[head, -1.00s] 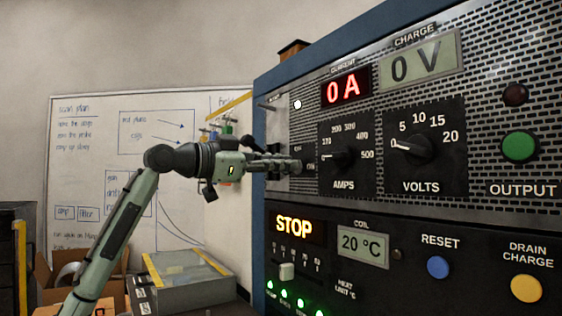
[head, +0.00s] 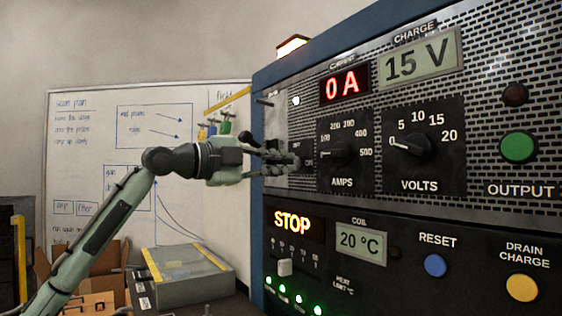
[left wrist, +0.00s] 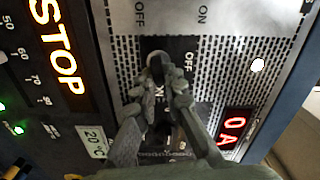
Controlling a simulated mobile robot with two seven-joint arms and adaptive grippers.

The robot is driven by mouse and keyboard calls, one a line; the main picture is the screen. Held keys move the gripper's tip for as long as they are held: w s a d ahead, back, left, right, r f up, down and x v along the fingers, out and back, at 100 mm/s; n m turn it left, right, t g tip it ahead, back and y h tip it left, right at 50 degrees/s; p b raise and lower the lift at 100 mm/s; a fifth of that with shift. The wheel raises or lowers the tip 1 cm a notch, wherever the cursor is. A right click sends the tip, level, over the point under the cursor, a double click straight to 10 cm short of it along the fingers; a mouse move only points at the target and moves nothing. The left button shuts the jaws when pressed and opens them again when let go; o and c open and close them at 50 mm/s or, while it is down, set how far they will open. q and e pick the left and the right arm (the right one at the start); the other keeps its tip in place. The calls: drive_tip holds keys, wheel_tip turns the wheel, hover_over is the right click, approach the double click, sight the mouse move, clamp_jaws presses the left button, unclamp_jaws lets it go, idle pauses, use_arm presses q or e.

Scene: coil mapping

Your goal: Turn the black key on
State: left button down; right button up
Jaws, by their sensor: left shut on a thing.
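My left gripper (head: 288,160) reaches in from the left to the black key-switch plate on the left part of the power cabinet's front. It also shows in the left wrist view (left wrist: 163,84), with its fingers closed together on the black key (left wrist: 155,62). The key stands at the plate (left wrist: 182,48), beside the OFF and ON labels; the fingers hide much of it, so its exact angle is unclear. In the head view the fingers cover the key. My right gripper is not in view.
The cabinet's current display (head: 345,86) reads 0 A and its charge display (head: 418,62) reads 15 V. The STOP display (head: 299,223) glows. A grey case (head: 187,277) lies left of the cabinet, before a whiteboard (head: 80,150).

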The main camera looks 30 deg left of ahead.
use_arm(q)
drive_tip(key=shift+f+m, duration=0.1)
drive_tip(key=shift+m, duration=1.1)
drive_tip(key=c, duration=1.6)
unclamp_jaws()
drive_tip(key=shift+s, duration=0.1)
drive_tip(key=v, duration=1.2)
